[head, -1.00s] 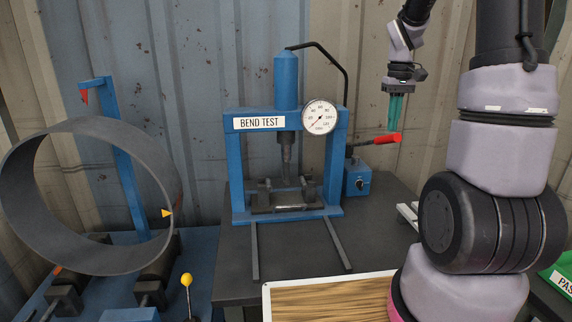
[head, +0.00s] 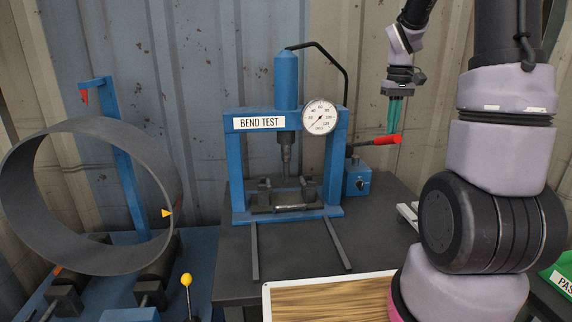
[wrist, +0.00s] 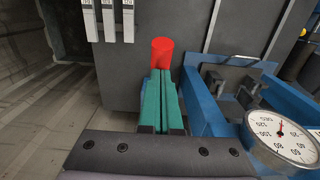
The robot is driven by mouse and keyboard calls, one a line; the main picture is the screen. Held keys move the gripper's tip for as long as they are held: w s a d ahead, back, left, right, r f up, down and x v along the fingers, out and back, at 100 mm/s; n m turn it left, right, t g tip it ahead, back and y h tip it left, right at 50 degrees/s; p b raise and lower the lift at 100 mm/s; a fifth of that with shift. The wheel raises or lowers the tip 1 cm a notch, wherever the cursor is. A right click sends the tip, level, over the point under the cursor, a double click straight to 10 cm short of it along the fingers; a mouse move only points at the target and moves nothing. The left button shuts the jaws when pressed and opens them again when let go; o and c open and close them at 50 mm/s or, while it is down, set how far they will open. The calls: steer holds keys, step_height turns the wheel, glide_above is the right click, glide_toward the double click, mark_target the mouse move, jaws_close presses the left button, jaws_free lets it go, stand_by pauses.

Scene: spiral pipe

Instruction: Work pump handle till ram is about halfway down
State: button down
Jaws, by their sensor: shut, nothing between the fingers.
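The blue press marked BEND TEST (head: 258,123) stands on the dark table. Its ram (head: 286,150) hangs from the blue cylinder, above the dark fixture (head: 285,204) on the press bed. The exact gap below the ram is too small to judge. The pump (head: 357,182) stands right of the press, with its red-gripped handle (head: 385,140) sticking out rightward, tilted slightly up. My gripper (head: 394,127) points down with its green fingers shut and empty, tips at or just over the handle's outer end. In the wrist view the red handle end (wrist: 163,51) shows just beyond the fingertips (wrist: 161,75).
A large grey pipe ring (head: 30,135) on rollers stands at left. A wood-topped tray (head: 335,300) lies in front. My arm covers the right side.

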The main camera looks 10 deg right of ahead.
mark_target(392, 138)
steer(key=shift+s+f, duration=0.2)
steer(key=shift+f, duration=0.5)
steer(key=shift+s+f, duration=0.2)
steer(key=shift+f, duration=0.45)
steer(key=shift+s+f, duration=0.2)
steer(key=shift+f, duration=0.5)
steer(key=shift+w+r, duration=0.25)
steer(key=shift+r, duration=0.85)
steer(key=shift+w+r, duration=0.25)
steer(key=shift+r, duration=0.85)
steer(key=shift+w+r, duration=0.1)
steer(key=shift+r, duration=0.5)
steer(key=shift+a+r, duration=0.1)
steer(key=shift+r, duration=0.05)
steer(key=s+a+r+m+t, duration=0.1)
steer(key=s+a+r+t, duration=0.1)
steer(key=s+a+r, duration=0.2)
steer(key=s+a+r+m+t+y, duration=0.1)
steer(key=s+a+r, duration=0.3)
steer(key=s, duration=0.5)
steer(key=s+a+r+m+t+y, duration=0.1)
steer(key=s+a+r+m+t, duration=0.1)
steer(key=s+a+r+t, duration=0.2)
steer(key=s+a, duration=0.1)
steer(key=s, duration=0.1)
steer(key=shift+s+m, duration=0.3)
steer(key=shift+s, duration=0.05)
